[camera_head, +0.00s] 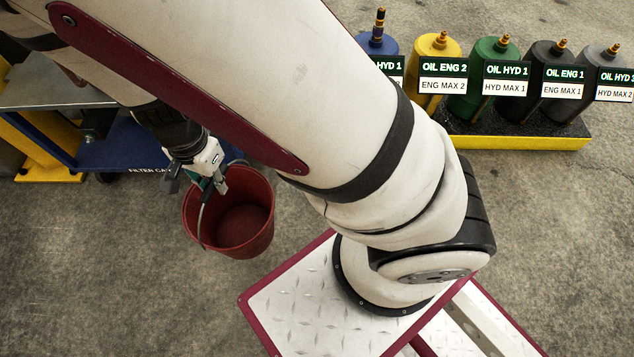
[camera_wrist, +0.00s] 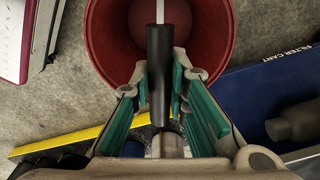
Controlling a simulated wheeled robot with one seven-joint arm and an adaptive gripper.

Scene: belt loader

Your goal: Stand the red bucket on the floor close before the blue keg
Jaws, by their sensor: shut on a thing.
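The red bucket (camera_head: 250,240) hangs from my gripper (camera_head: 214,184) by its handle, left of my arm in the head view, its open top up. In the wrist view, the bucket (camera_wrist: 218,40) is partly covered by my gripper (camera_wrist: 160,76), whose teal-padded fingers are shut on the handle's dark grip (camera_wrist: 159,45). I cannot tell how far the bucket's bottom is from the floor. The blue keg (camera_head: 378,42) is leftmost in the row at the back, with a gold-coloured fitting. My arm hides its lower part and part of its label.
Yellow (camera_head: 433,55), green and dark kegs stand right of the blue one on a black tray with a yellow edge (camera_head: 520,142). A blue filter cart (camera_head: 125,150) stands close behind the bucket on the left. Concrete floor (camera_head: 100,270) is open at lower left.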

